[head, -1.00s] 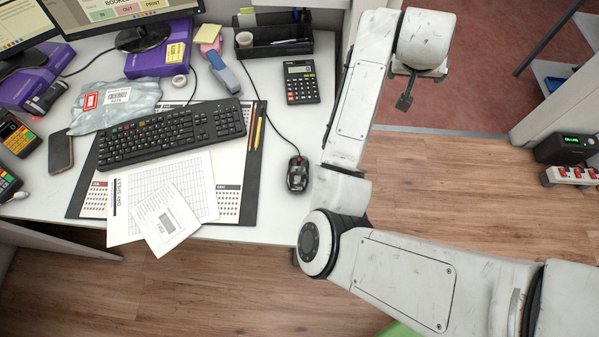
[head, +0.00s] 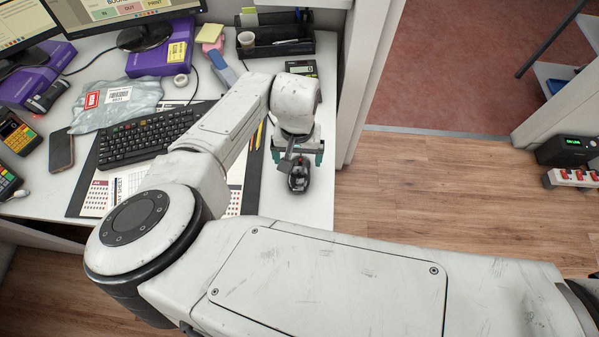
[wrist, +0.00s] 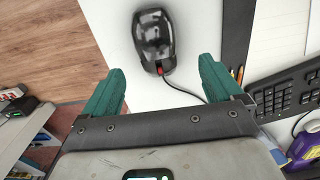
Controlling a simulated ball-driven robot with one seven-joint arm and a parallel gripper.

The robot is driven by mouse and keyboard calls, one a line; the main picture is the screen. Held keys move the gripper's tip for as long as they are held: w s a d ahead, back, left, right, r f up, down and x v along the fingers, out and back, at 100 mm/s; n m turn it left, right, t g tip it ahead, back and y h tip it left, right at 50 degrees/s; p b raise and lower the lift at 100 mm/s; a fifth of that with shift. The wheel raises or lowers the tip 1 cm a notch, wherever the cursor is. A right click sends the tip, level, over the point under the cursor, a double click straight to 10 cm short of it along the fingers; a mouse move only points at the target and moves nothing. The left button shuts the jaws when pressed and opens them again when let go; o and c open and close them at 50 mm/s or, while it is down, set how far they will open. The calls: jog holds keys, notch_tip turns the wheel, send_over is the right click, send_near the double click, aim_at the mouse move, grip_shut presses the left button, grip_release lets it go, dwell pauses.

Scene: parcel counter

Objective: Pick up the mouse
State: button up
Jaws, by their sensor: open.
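The black computer mouse (head: 298,179) lies on the white counter near its right edge, to the right of the dark desk mat. In the wrist view the mouse (wrist: 153,38) shows whole, with a red wheel and a cable running off toward the keyboard. My gripper (head: 297,157) hangs over the counter at the mouse. In the wrist view its green fingers (wrist: 159,75) are spread wide, with nothing between them. The mouse lies just beyond the fingertips, roughly centred on the gap. Its height below the fingers is hard to tell.
The black keyboard (head: 145,138) and desk mat (wrist: 239,28) lie to the left of the mouse. A calculator (head: 301,68) and a black organiser (head: 272,42) stand behind it. A partition wall (head: 366,75) rises close on the right. The wooden floor (head: 420,185) is open.

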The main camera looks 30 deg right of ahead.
aim_at(299, 170)
jog(key=shift+s+f+p, duration=0.2)
jog(key=shift+f, duration=1.55)
jog(key=shift+s+f+p, duration=0.15)
jog(key=shift+f, duration=1.6)
jog(key=c, duration=1.1)
